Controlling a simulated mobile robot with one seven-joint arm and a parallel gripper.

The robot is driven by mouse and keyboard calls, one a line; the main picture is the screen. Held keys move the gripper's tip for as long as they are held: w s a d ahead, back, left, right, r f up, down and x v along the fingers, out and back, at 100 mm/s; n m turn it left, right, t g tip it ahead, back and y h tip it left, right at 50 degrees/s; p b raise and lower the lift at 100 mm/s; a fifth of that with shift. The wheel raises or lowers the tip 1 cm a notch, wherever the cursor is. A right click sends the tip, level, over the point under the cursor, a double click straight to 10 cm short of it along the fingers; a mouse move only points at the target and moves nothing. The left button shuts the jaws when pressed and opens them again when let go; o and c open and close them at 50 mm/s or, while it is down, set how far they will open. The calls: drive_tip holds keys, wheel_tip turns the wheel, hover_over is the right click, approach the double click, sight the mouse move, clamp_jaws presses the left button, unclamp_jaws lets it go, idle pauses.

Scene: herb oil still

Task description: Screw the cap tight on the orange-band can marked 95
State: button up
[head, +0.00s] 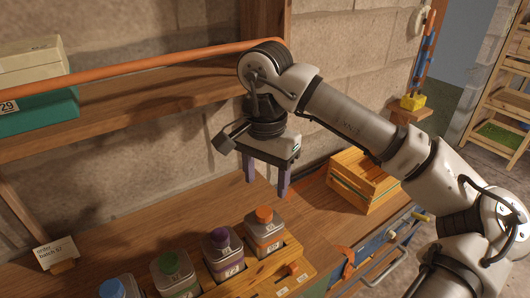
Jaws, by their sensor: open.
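The can with the orange band (262,236) stands upright in the right end of a wooden rack. An orange cap (264,214) sits on its top; I cannot tell how tight it is. A small label is on its front, too small to read surely. My gripper (266,182) is open and empty, fingers pointing down. It appears above the cap, apart from it; I cannot judge its depth exactly.
The wooden rack (253,277) also holds a purple-capped can (220,252), a green-capped can (173,270) and a blue-capped can (113,290). A wooden crate (361,181) stands to the right. A shelf (150,97) with an orange pipe runs along the wall behind.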

sight(265, 210)
wheel_tip(265, 210, down, 8)
drive_tip(key=shift+a+r+p, duration=0.1)
drive_tip(key=shift+r+p, duration=0.15)
drive_tip(key=shift+p, duration=0.45)
drive_tip(key=c, duration=1)
drive_tip(key=shift+c, duration=0.5)
drive_tip(key=m+b, duration=0.3)
drive_tip(key=m, duration=0.1)
drive_tip(key=shift+f+m, duration=0.1)
drive_tip(key=shift+m, duration=0.3)
drive_tip(key=m+b, duration=0.3)
drive_tip(key=m, duration=0.2)
drive_tip(key=m+b, duration=0.2)
drive_tip(key=m, duration=0.3)
drive_tip(key=shift+m+b, duration=0.4)
drive_tip(key=m+b, duration=0.1)
drive_tip(key=m, duration=0.3)
